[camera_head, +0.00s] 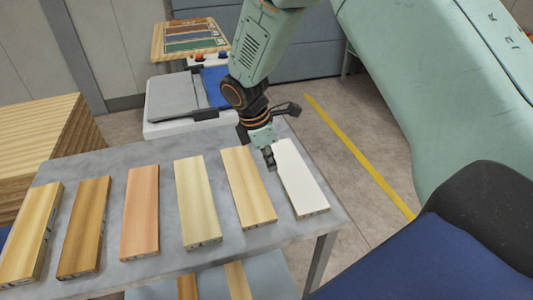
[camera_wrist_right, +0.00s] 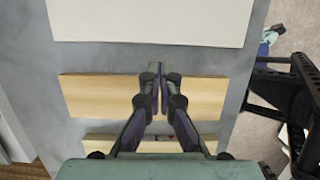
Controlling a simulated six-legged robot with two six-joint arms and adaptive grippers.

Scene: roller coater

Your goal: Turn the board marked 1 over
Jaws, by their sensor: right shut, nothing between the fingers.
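Several boards lie flat in a row on a grey table (camera_head: 158,241). A white board (camera_head: 300,180) is at the right end, with a pale wood board (camera_head: 247,190) just left of it. Small marks show on the near end faces, but I cannot read which one is 1. My right gripper (camera_head: 270,160) is shut and empty, fingers down, at the far end of these two boards. In the right wrist view the shut fingers (camera_wrist_right: 157,72) appear over the pale wood board (camera_wrist_right: 95,96), with the white board (camera_wrist_right: 150,20) beyond. Contact cannot be told. My left gripper is not in view.
Left of these lie a pale greenish board (camera_head: 197,205), a reddish board (camera_head: 141,212), a brown board (camera_head: 84,228) and a yellowish board (camera_head: 28,235). A stack of planks (camera_head: 50,142) stands at left. A grey-lidded machine (camera_head: 175,98) is behind the table.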

